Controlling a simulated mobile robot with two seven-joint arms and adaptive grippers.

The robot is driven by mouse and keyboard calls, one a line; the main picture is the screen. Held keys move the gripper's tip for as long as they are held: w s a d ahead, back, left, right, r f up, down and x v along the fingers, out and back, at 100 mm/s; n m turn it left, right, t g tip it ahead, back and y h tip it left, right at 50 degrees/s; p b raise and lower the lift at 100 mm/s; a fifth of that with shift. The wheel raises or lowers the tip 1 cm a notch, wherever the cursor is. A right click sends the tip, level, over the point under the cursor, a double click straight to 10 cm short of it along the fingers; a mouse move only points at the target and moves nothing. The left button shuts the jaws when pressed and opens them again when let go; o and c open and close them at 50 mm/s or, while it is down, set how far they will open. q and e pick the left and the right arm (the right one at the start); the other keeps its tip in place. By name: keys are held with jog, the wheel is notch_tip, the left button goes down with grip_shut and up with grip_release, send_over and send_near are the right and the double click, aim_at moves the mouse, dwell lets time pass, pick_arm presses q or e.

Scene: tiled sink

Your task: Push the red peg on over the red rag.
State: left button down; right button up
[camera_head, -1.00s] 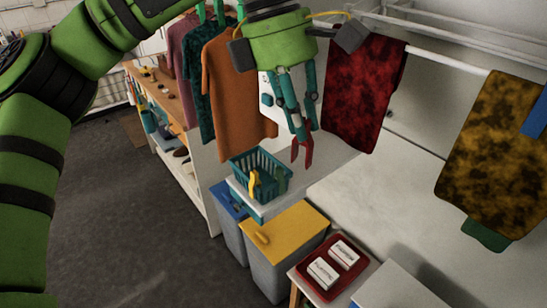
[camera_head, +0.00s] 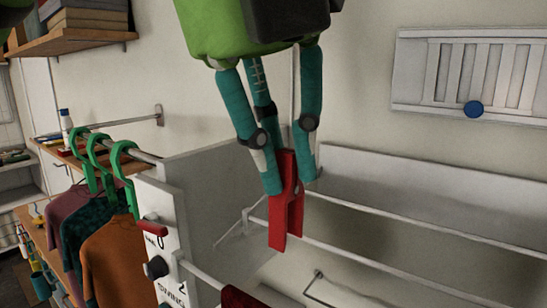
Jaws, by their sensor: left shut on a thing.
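My left gripper (camera_head: 290,182) hangs down in the upper middle of the head view, its teal fingers shut on the red peg (camera_head: 286,212). The peg points downward, its two legs at the lower end. The red rag (camera_head: 240,298) shows only as a small dark red strip at the bottom edge, on a pale bar; the rest of it is out of view. The peg is above the rag in the picture and apart from it. My right gripper is not in view.
A white panel (camera_head: 165,240) with a red peg-like piece and a dark knob stands left of the bar. Several garments, including an orange one (camera_head: 112,262), hang on green hangers at the left. White rails (camera_head: 400,258) of the rack run right.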

aim_at(283, 229)
pick_arm(q)
jog(key=shift+s, duration=0.35)
jog(key=s, duration=0.3)
jog(key=shift+s+f, duration=0.1)
jog(key=shift+f, duration=0.15)
jog(key=shift+s+f, duration=0.3)
jog(key=shift+f, duration=0.5)
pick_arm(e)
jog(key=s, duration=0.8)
pick_arm(q)
jog(key=shift+w+f, duration=1)
jog(key=shift+f, duration=0.3)
jog(key=shift+s, duration=0.4)
jog(key=shift+w, duration=0.15)
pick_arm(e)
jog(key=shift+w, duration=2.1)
